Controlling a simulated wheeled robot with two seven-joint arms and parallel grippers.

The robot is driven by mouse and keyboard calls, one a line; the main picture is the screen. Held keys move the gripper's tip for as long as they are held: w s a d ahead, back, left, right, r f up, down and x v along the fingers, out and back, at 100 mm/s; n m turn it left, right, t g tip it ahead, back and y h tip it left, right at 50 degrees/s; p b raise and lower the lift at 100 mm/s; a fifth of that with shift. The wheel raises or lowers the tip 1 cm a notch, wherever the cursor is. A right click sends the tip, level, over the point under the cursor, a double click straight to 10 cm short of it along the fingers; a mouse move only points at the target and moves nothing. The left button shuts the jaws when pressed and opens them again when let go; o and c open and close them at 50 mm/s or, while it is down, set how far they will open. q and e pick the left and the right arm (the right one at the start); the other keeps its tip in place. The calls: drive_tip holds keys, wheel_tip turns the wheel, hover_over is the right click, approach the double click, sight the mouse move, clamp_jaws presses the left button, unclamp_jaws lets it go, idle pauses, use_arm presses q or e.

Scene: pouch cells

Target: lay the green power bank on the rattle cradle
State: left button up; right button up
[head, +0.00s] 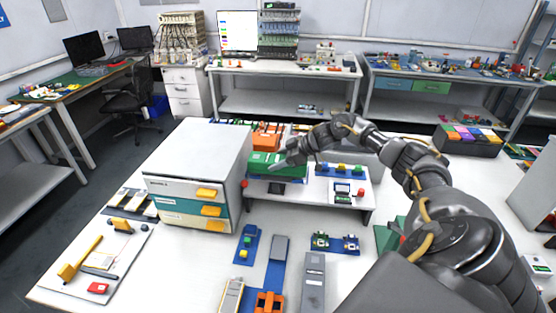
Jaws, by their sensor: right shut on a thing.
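The green power bank (262,165) is a green block above the left part of the low white shelf. My right gripper (283,163) reaches in from the right and is shut on the green power bank. A blue base (292,180) shows just below the block; I cannot tell whether the block touches it. No label marks the rattle cradle; the blue base may be it, but I cannot tell. The gripper and block partly cover the base. My left gripper is not in view.
A white drawer cabinet (190,160) with yellow handles stands close left of the block. An orange box (267,138) is behind it. A blue strip (342,170) with coloured blocks and a small device (342,190) are to the right. Blue trays and grey bars lie in front.

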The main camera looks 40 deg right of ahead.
drive_tip(key=shift+f+b, duration=0.4)
drive_tip(key=shift+f, duration=0.4)
drive_tip(key=o, duration=1.3)
drive_tip(key=shift+f, duration=0.1)
drive_tip(key=shift+s+d+r+b, duration=0.2)
drive_tip(key=shift+s+d+b, duration=0.1)
drive_tip(key=b+v, duration=0.3)
drive_tip(key=v, duration=0.5)
drive_tip(key=shift+s+d+r, duration=0.15)
drive_tip(key=shift+s+r, duration=0.05)
drive_tip(key=shift+s, duration=0.15)
drive_tip(key=shift+s+d+r, duration=0.2)
drive_tip(key=shift+s+r, duration=0.1)
drive_tip(key=shift+r, duration=0.2)
